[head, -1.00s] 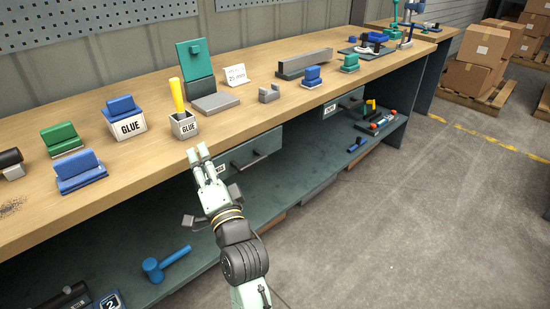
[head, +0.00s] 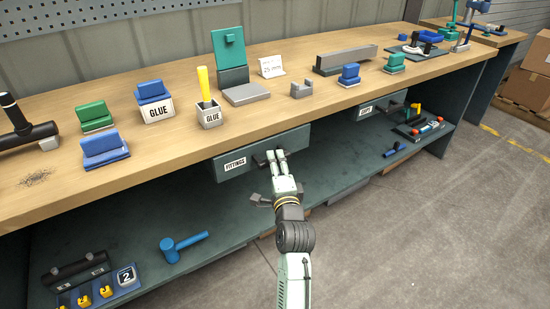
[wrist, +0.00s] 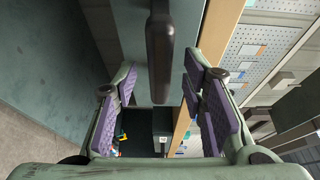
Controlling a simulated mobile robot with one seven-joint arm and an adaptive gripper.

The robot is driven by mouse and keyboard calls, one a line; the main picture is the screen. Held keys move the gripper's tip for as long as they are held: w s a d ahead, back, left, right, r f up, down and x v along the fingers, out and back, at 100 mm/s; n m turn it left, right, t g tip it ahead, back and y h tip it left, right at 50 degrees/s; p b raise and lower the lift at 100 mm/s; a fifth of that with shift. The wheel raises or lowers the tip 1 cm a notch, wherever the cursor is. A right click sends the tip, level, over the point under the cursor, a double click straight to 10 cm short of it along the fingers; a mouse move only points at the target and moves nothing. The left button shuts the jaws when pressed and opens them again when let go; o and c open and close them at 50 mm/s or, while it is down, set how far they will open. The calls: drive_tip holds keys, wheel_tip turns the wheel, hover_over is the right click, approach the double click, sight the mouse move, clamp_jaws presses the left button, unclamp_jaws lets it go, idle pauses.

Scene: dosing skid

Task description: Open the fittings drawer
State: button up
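The fittings drawer (head: 252,158) is a grey-green front under the wooden bench top, with a white FITTINGS label. It looks closed. Its dark bar handle (wrist: 160,50) shows large in the wrist view, but my gripper mostly hides it in the head view. My gripper (head: 277,154) is in front of the drawer's right half. In the wrist view my gripper (wrist: 163,88) is open, with purple-padded fingers on either side of the handle's line. A gap shows between each finger and the handle, and I cannot tell any contact.
The bench top edge (head: 180,152) runs just above the drawer. A second labelled drawer (head: 368,108) is farther right. The lower shelf (head: 225,215) holds a blue mallet (head: 184,245) and a numbered tray (head: 127,277). Open floor lies at the right.

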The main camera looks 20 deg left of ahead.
drive_tip(key=shift+x, duration=1.2)
drive_tip(key=shift+c, duration=0.5)
clamp_jaws()
